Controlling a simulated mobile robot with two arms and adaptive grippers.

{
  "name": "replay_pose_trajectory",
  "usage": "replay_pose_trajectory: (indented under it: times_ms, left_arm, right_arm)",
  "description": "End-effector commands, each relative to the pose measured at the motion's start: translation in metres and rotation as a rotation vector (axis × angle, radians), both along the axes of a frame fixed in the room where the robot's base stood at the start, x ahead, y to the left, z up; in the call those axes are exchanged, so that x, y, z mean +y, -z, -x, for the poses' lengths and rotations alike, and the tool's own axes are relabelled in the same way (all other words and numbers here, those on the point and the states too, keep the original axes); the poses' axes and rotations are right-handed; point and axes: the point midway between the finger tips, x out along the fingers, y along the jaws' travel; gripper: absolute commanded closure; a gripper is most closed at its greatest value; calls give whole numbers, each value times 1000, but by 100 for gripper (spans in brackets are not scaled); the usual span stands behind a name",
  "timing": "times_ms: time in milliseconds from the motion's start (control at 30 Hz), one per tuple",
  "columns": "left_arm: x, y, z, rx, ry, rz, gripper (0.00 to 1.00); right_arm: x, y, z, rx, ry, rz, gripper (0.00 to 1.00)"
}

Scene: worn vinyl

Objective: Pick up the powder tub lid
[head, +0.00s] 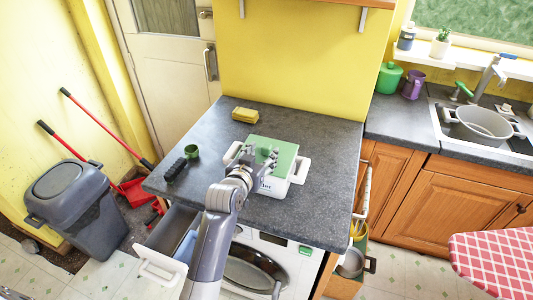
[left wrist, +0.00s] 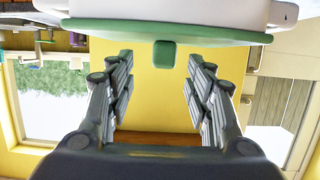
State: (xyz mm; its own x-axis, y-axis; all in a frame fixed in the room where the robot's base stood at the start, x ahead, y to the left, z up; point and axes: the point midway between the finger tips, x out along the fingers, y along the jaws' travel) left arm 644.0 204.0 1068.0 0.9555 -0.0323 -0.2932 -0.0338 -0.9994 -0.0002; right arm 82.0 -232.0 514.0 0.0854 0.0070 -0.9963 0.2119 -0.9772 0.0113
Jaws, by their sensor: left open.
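The powder tub (head: 272,185) is a white box with handles at its sides, standing on the grey worktop. Its flat green lid (head: 284,152) lies on top. In the left wrist view, the lid's green edge (left wrist: 110,30) crosses the top of the picture, with a small green tab (left wrist: 164,55) sticking out. My left gripper (head: 256,157) is open at the near side of the tub and hides part of it. In the wrist view its fingers (left wrist: 160,65) are spread on either side of the tab, with nothing held. I cannot tell whether they touch the lid.
A yellow sponge (head: 245,114), a green cup (head: 192,151) and a black brush (head: 175,169) lie on the worktop to the left and behind. An open drawer (head: 162,268) juts out below at left. The worktop right of the tub is clear.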

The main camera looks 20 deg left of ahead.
Motion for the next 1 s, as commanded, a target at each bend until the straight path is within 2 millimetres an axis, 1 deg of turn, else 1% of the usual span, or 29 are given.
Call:
replay_pose_trajectory:
  times_ms: [33,133,300,433,667,700,767,800,867,900,1000]
  left_arm:
    - [1,-2,-6,2,0,0,52]
    - [4,0,-18,2,0,-1,52]
    - [4,6,-34,1,-1,0,52]
    - [3,9,-39,2,-1,0,52]
    - [3,10,-40,1,-1,0,52]
    - [3,10,-39,1,-1,0,54]
    - [3,10,-39,1,-1,0,68]
    - [3,10,-39,1,-1,0,77]
    - [3,10,-39,1,0,0,90]
    - [3,10,-39,1,0,0,99]
    - [3,10,-39,1,0,0,100]
  right_arm:
    - [-1,-7,-1,-1,-1,1,0]
    - [-3,-13,-1,-2,-1,4,0]
    - [-5,-16,-4,-5,-2,6,0]
    - [-5,-17,-7,-11,-2,6,0]
    - [-5,-17,-7,-11,-1,6,0]
    - [-5,-17,-7,-11,-2,5,0]
    - [-5,-17,-7,-10,-1,5,0]
    - [-5,-17,-7,-10,-1,5,0]
    - [-5,-17,-7,-10,-1,5,0]
    - [-5,-17,-7,-10,-1,5,0]
    - [-5,-17,-6,-10,-1,5,0]
